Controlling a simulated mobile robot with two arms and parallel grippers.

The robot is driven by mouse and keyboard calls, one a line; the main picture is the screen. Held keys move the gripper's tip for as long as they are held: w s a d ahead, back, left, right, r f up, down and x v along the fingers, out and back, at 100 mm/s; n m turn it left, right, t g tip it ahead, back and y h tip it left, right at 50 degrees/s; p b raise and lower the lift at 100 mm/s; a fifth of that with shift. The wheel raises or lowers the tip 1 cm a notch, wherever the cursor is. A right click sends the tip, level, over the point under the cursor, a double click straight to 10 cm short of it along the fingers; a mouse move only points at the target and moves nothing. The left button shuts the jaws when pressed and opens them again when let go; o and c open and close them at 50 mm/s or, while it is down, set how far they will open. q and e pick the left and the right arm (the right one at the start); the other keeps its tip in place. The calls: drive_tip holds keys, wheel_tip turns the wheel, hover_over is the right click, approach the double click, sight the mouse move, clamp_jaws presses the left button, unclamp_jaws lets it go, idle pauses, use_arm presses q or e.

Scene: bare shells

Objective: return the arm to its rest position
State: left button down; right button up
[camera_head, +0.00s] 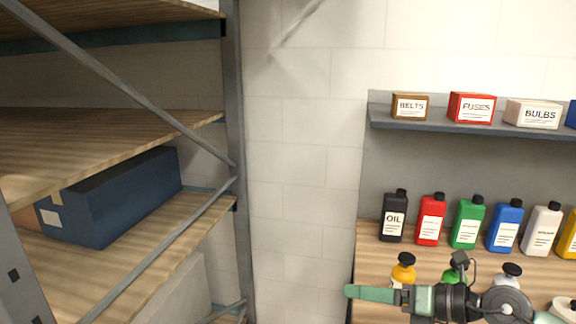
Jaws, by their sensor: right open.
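My right gripper (360,293) is at the bottom right of the head view, its arm reaching in from the right edge. Its green fingers point left and are seen from the side; they are open, and I see nothing between them. It appears in front of the wooden bench (370,257) and partly covers several small spray cans, among them a yellow-topped one (403,271) and a green one (451,275). I cannot tell whether it touches them. My left gripper is not in view.
Bottles stand in a row on the bench, from a black OIL bottle (394,217) to a yellow one (570,236). Above, a grey shelf (470,128) holds small boxes. At left, a metal rack (236,150) holds a dark blue box (125,200). Bare wall (300,180) lies between.

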drive_tip(key=a+r+m+t+y, duration=0.3)
drive_tip(key=a+r+m+t, duration=0.25)
drive_tip(key=m, duration=0.25)
drive_tip(key=s+d+f+m+t+h, duration=0.1)
drive_tip(key=d+f+m+t+h, duration=0.3)
drive_tip(key=m+h, duration=0.45)
drive_tip(key=s+d+f+m+t+h, duration=0.1)
drive_tip(key=d+f+m+h, duration=0.35)
drive_tip(key=m, duration=0.65)
drive_tip(key=s+d+f+m+g+h, duration=0.4)
drive_tip(key=s+d+f+m+g, duration=0.15)
drive_tip(key=f, duration=0.45)
drive_tip(key=s+a+f+m+g+y, duration=0.1)
drive_tip(key=s+a+f+m+g, duration=0.1)
drive_tip(key=s+f+g, duration=0.6)
drive_tip(key=s+a+f+m+g+y, duration=0.15)
drive_tip(key=s+f, duration=0.25)
drive_tip(key=s, duration=0.8)
drive_tip(key=s+f+g, duration=0.1)
drive_tip(key=s+f, duration=0.1)
drive_tip(key=f, duration=1.2)
drive_tip(key=s+f, duration=0.2)
drive_tip(key=f, duration=1.3)
drive_tip(key=s+d+f+g, duration=0.1)
drive_tip(key=s+d+f, duration=0.1)
drive_tip(key=s+f, duration=1.2)
drive_tip(key=shift+s+d, duration=0.25)
drive_tip(key=shift+s, duration=0.45)
